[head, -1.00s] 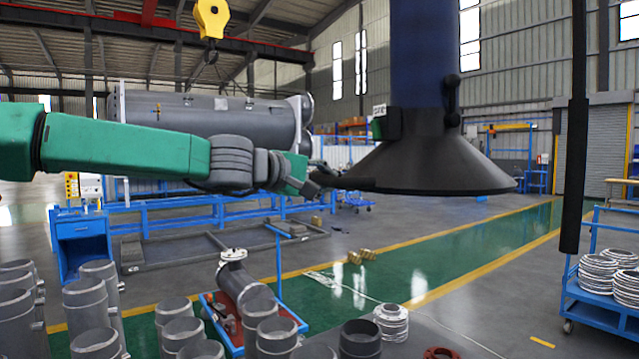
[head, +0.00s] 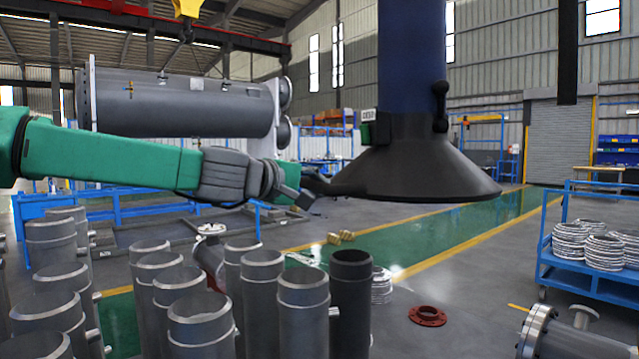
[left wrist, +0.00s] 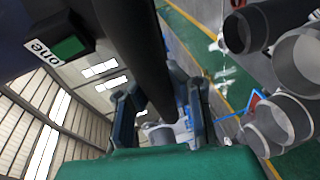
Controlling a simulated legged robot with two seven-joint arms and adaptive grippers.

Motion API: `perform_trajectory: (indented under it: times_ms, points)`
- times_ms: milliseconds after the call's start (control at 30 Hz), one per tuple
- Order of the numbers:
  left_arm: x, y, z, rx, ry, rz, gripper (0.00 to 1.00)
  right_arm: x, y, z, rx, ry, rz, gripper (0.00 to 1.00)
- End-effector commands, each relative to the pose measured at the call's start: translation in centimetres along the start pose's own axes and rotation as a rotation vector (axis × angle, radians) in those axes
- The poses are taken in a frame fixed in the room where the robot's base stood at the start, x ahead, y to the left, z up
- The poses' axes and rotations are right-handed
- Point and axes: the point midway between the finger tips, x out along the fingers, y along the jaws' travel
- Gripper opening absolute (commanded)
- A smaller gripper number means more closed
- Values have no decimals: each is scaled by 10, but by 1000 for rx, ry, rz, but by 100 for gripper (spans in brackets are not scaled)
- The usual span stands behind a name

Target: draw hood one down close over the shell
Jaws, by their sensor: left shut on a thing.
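Hood one (head: 415,168) is a dark cone under a blue duct (head: 411,60), with a handle on its right side. It hangs upright in the head view, its rim above the floor and apart from the parts below. Its label reads "one" in the left wrist view (left wrist: 50,45). My left gripper (head: 318,187) is shut on a dark bar at the hood's left edge; the bar also shows between the fingers in the left wrist view (left wrist: 158,110). A grey flanged shell (head: 565,341) is partly in view at lower right. My right gripper is not in view.
Several upright grey pipes (head: 205,330) and a dark pipe (head: 351,300) stand below my left arm. A red ring (head: 428,316) lies on the floor. A blue cart (head: 590,275) with stacked rings stands at right. Open floor lies between.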

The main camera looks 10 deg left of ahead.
Motion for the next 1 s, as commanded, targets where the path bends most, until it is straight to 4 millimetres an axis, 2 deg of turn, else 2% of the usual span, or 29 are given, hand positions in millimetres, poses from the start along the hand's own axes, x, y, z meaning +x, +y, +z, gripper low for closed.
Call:
perform_trajectory:
  times_ms: [33,233,400,767,800,867,900,1000]
  points:
    - [3,-19,1,-3,-1,-5,0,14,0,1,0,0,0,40]
    - [7,-38,2,-3,1,-4,0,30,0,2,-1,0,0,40]
    - [8,-44,1,-4,3,-4,0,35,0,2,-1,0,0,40]
    - [8,-44,0,-3,5,-4,0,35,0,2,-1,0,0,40]
    - [8,-44,0,-3,6,-4,14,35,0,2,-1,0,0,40]
    - [8,-44,0,-3,5,-3,35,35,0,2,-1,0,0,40]
    - [8,-44,1,-3,5,-3,39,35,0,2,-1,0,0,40]
    - [8,-43,1,-2,4,-1,39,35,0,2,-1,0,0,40]
